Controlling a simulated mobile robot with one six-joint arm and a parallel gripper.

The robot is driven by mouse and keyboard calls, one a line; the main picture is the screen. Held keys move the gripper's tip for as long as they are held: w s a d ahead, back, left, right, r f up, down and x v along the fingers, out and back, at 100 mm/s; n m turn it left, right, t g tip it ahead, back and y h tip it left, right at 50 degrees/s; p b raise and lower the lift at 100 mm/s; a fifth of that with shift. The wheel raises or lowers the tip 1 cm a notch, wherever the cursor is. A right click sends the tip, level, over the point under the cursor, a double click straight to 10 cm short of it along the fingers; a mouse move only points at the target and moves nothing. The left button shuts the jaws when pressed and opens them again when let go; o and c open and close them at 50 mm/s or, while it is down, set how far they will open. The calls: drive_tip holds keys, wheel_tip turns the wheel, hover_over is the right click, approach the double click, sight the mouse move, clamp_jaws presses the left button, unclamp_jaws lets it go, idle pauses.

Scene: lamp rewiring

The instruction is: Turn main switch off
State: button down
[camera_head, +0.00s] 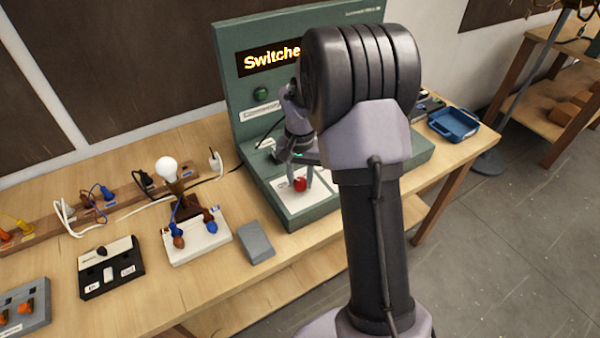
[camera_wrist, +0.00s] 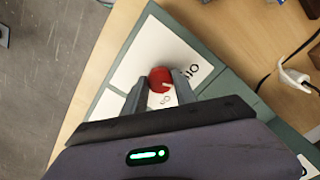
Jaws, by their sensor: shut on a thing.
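The main switch shows as a red round knob (camera_head: 300,184) on a white plate (camera_head: 290,200) at the front of the green switch console (camera_head: 245,75). In the wrist view the red knob (camera_wrist: 160,79) sits between the two fingers of my gripper (camera_wrist: 158,84), with a small pale mark on its lower right. My gripper (camera_head: 301,176) points down at the knob and is shut on it. The plate carries black lettering, partly hidden by the fingers. My arm hides much of the console's middle and right side.
A lit sign (camera_head: 270,58) and a green lamp (camera_head: 261,94) are on the console's upright panel. A lamp board with a white bulb (camera_head: 167,167), a grey block (camera_head: 256,242) and a black switch box (camera_head: 110,268) stand to the left. A blue tray (camera_head: 453,124) lies right.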

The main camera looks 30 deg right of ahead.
sight(301, 182)
drive_tip(key=shift+n+p, duration=1.05)
drive_tip(key=shift+n, duration=1.05)
drive_tip(key=c, duration=1)
unclamp_jaws()
wheel_tip(301, 182, up, 17)
drive_tip(key=p, duration=0.5)
drive_tip(key=shift+r, duration=0.2)
